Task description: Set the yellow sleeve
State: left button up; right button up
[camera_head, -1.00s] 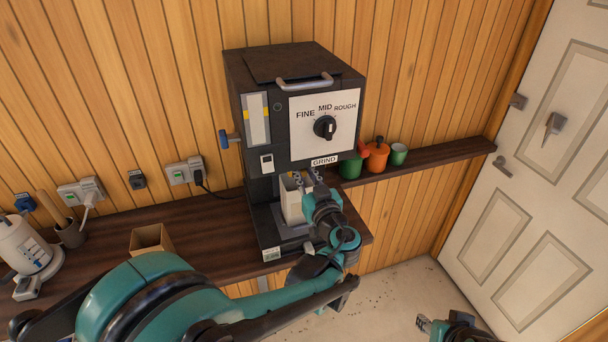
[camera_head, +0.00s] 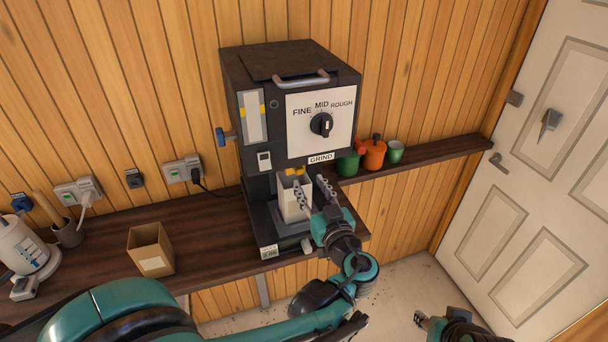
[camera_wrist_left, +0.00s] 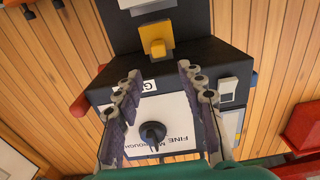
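A yellow piece (camera_head: 295,171) sits under the GRIND label on the dark grinder (camera_head: 240,80); it shows as a yellow block with a small knob in the left wrist view (camera_wrist_left: 156,40). Small yellow marks (camera_head: 262,110) also show on the grinder's pale side strip. I cannot tell which is the sleeve. My left gripper (camera_head: 312,188) is open and empty in front of the grinder, below the label. In the left wrist view its fingers (camera_wrist_left: 155,82) are wide apart, with nothing between them. My right gripper (camera_head: 420,319) is at the bottom right edge, its fingers unclear.
A pale open container (camera_head: 291,207) stands under the grinder's outlet, partly behind my left fingers. A brown box (camera_head: 150,250) stands on the shelf (camera_head: 200,225) to the left. Green and orange pots (camera_head: 374,155) stand to the right. A blue knob (camera_head: 222,136) juts from the grinder's left side.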

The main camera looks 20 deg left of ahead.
pick_arm(q)
jog(key=v, duration=0.4)
jog(key=shift+s+d, duration=0.2)
jog(key=shift+s, duration=0.1)
jog(key=s+a+f+m+g+h+b, duration=0.25)
jog(key=a+f+b, duration=0.25)
jog(key=f, duration=0.5)
jog(key=s+a+f+m+g+h+b, duration=0.1)
jog(key=s+a+f+g+b, duration=0.35)
jog(key=f, duration=0.45)
jog(key=s+d+f+m+h+b, duration=0.2)
jog(key=s+f+h+b, duration=0.4)
jog(key=f, duration=0.5)
jog(key=s+m+b, duration=0.1)
jog(key=s+b, duration=0.1)
jog(key=shift+s+d+f+g, duration=0.25)
jog(key=shift+s+f+g, duration=0.05)
jog(key=shift+s+g, duration=0.1)
jog(key=shift+h, duration=0.25)
